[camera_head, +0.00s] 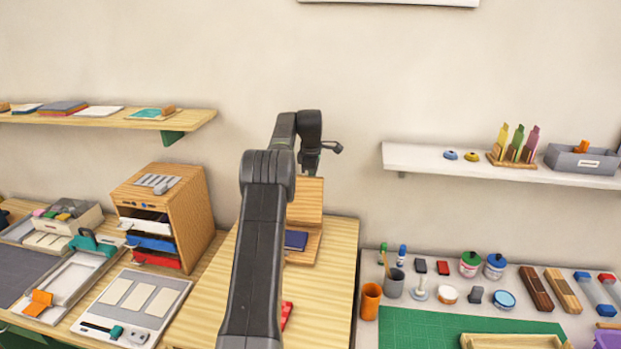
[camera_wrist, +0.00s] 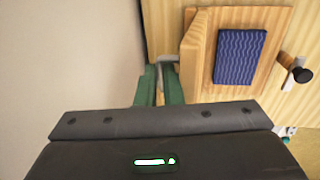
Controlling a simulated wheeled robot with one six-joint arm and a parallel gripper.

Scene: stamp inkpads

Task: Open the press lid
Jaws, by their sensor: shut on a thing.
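The wooden press lid (camera_head: 306,196) stands raised behind the press base (camera_head: 306,250) in the head view, partly hidden by my arm. A dark blue pad (camera_head: 296,240) lies on the base; the wrist view shows a blue wave-patterned block (camera_wrist: 240,55) there. In the wrist view the lid (camera_wrist: 194,45) appears steeply tilted at the left of that block. My gripper (camera_wrist: 161,74) has its green fingers shut on a small grey handle (camera_wrist: 167,78) at the lid's edge. In the head view the fingers are mostly hidden behind my arm and the lid.
The press stands on a light wooden table (camera_head: 340,270) against the wall. A red item (camera_head: 287,312) lies in front of it, partly hidden. A drawer cabinet (camera_head: 175,215) stands left. A black knob (camera_wrist: 302,75) is right of the press. Shelves hang on both sides.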

